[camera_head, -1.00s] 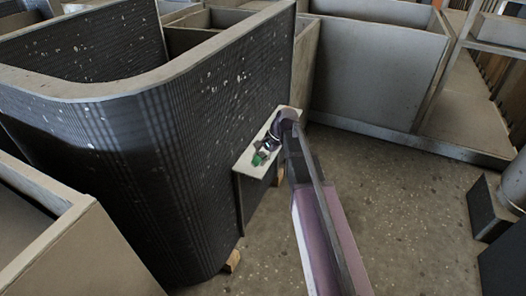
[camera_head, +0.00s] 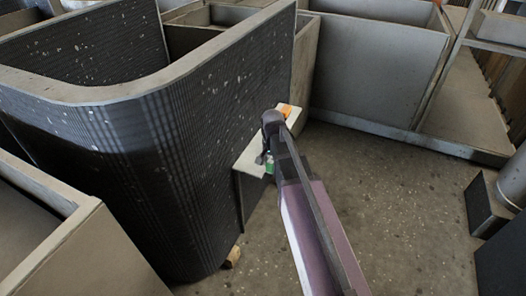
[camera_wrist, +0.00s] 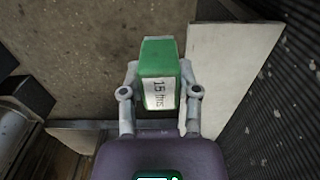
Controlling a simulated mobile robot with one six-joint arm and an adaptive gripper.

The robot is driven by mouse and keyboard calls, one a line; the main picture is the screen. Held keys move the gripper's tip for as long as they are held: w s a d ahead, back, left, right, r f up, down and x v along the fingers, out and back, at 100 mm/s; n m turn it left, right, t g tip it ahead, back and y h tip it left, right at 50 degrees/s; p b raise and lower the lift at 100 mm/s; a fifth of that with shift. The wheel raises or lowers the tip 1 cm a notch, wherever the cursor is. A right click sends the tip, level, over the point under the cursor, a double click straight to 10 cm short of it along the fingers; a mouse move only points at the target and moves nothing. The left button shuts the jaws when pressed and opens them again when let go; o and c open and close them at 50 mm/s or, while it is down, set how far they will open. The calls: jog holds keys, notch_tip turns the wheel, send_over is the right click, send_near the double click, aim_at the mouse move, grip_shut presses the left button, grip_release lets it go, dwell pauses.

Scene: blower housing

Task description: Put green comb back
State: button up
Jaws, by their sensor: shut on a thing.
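The green comb (camera_wrist: 158,57) carries a white label that seems to read "15 fins". In the wrist view it sits between the two grey fingers of my gripper (camera_wrist: 159,75), which is shut on it. There the comb shows against the floor, just left of a pale shelf (camera_wrist: 232,65). In the head view my gripper (camera_head: 268,155) is by the small pale shelf (camera_head: 247,158) on the side of the dark ribbed housing. Only a small green patch of the comb (camera_head: 269,167) shows there; my arm hides the rest. I cannot tell its height relative to the shelf.
An orange thing (camera_head: 286,111) lies at the far end of the shelf. The dark ribbed housing wall (camera_head: 190,130) rises close along the shelf's left side. Grey bins (camera_head: 375,75) stand behind. A dark block with a cylinder (camera_head: 495,205) stands at right. Open floor (camera_head: 400,220) lies between.

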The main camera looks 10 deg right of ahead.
jog(key=w, duration=0.5)
jog(key=w+f+b, duration=0.1)
jog(key=w, duration=1)
jog(key=shift+d+f, duration=0.15)
jog(key=shift+f, duration=0.1)
jog(key=shift+f+b, duration=0.1)
jog(key=shift+b, duration=0.25)
jog(key=shift+f+b, duration=1.65)
jog(key=shift+f, duration=0.05)
jog(key=o, duration=1)
jog(key=shift+r, duration=0.1)
